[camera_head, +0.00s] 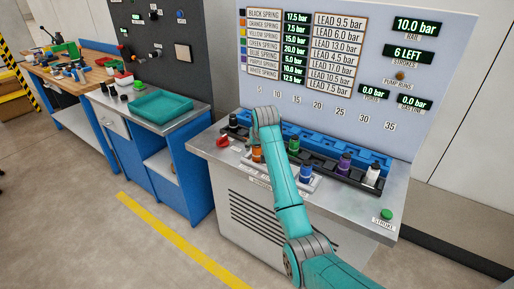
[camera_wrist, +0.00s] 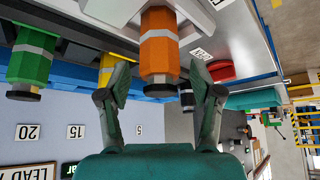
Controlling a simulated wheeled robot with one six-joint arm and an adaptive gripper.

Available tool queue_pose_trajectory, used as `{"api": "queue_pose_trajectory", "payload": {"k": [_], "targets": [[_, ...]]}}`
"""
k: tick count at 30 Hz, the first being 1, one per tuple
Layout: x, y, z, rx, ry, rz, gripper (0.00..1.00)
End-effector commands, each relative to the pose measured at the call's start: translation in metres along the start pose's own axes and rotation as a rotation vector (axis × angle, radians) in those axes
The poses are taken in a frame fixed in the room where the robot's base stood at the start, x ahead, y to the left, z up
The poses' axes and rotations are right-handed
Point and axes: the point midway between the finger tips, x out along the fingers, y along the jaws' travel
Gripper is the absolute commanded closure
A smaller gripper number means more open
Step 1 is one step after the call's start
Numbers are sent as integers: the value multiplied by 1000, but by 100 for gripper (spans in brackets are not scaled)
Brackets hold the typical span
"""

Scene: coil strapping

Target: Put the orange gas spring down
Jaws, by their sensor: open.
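The orange gas spring (camera_wrist: 158,48) shows large in the wrist view, which is upside down. It has an orange body, a pale band and a dark end. In the head view the orange gas spring (camera_head: 257,154) stands upright on the bench, partly hidden by my arm; what its base rests in is hidden. My gripper (camera_wrist: 160,78) is open, with one finger to each side of the orange spring and visible gaps between.
A green spring (camera_wrist: 30,55) and a yellow spring (camera_wrist: 107,66) stand close by. Blue (camera_head: 306,172), purple (camera_head: 344,163) and white (camera_head: 372,175) springs stand to the right. A red knob (camera_head: 222,141) is left. A teal tray (camera_head: 160,107) lies on the neighbouring bench.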

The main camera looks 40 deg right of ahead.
Motion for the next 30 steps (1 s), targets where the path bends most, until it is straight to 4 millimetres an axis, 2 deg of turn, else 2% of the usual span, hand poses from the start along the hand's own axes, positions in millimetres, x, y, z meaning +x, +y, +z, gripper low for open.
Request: {"api": "queue_pose_trajectory", "payload": {"k": [9,15,21,30], "targets": [[-62,0,0,0,3,0,35],[-94,0,0,0,2,0,35],[-108,0,0,0,1,0,35],[-109,0,0,0,-1,0,35]]}}
